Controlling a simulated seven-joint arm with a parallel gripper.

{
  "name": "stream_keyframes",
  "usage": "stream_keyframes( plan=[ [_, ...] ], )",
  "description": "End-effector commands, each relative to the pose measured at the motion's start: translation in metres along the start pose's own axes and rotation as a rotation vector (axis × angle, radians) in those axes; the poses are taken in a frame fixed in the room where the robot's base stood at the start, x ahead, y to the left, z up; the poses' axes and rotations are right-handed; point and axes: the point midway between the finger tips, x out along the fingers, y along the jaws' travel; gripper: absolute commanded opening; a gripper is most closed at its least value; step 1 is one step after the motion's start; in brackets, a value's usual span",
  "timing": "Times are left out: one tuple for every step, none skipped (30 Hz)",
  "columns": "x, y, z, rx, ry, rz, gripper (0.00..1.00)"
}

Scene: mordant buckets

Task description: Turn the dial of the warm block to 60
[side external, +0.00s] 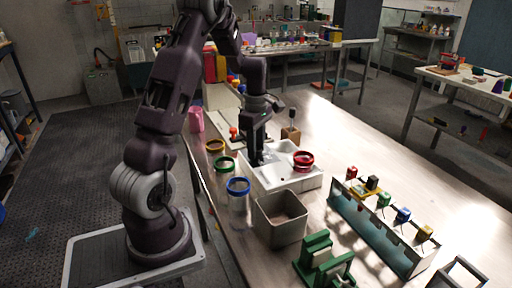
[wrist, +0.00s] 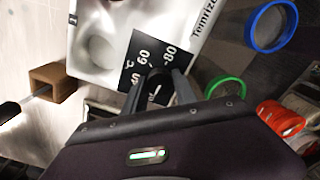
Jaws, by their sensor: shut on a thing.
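The warm block (side external: 288,187) is a white box on the table in the side view. It fills the upper left of the wrist view (wrist: 118,20). Its black dial plate (wrist: 150,48) shows the numbers 40, 60 and 80. My gripper (side external: 257,162) points down at the block's near-left part. In the wrist view my gripper (wrist: 162,76) has its two fingers on either side of the dark dial knob (wrist: 158,86), shut on it. The knob is mostly hidden between the fingers, and I cannot tell which number it points to.
A red-rimmed jar (side external: 303,160) sits in the block's right part. Green-rimmed (side external: 224,164) and blue-rimmed (side external: 238,186) jars stand left of it. A grey-brown square bin (side external: 281,220) is in front. A rack (side external: 380,228) stands at right, and a wooden holder (side external: 291,134) behind.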

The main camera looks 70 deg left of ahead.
Motion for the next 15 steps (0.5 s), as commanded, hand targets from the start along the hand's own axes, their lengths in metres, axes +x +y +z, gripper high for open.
stream_keyframes(
  plan=[
    [-0.0005, 0.0003, 0.0003, 0.022, 0.0, 0.002, 0.0],
    [-0.0006, 0.0003, 0.0003, 0.041, 0.0, 0.002, 0.0],
    [-0.0006, 0.0003, 0.0004, 0.067, -0.001, 0.002, 0.0],
    [-0.0006, 0.0003, 0.0004, 0.088, -0.001, 0.002, 0.0],
    [-0.0006, 0.0003, 0.0004, 0.112, -0.001, 0.002, 0.0],
    [-0.0007, 0.0003, 0.0005, 0.146, -0.001, 0.002, 0.0],
    [-0.0007, 0.0003, 0.0005, 0.173, -0.001, 0.002, 0.0],
    [-0.0007, 0.0003, 0.0006, 0.2, -0.001, 0.002, 0.0],
    [-0.0007, 0.0003, 0.0006, 0.238, -0.001, 0.002, 0.0],
    [-0.0008, 0.0003, 0.0007, 0.266, -0.001, 0.002, 0.0],
    [-0.0008, 0.0002, 0.0007, 0.295, -0.001, 0.002, 0.0],
    [-0.0008, 0.0002, 0.0007, 0.334, -0.001, 0.002, 0.0],
    [-0.0008, 0.0002, 0.0007, 0.362, -0.001, 0.002, 0.0],
    [-0.0008, 0.0001, 0.0006, 0.39, -0.001, 0.002, 0.0],
    [-0.0008, 0.0001, 0.0006, 0.429, -0.001, 0.002, 0.0]
  ],
)
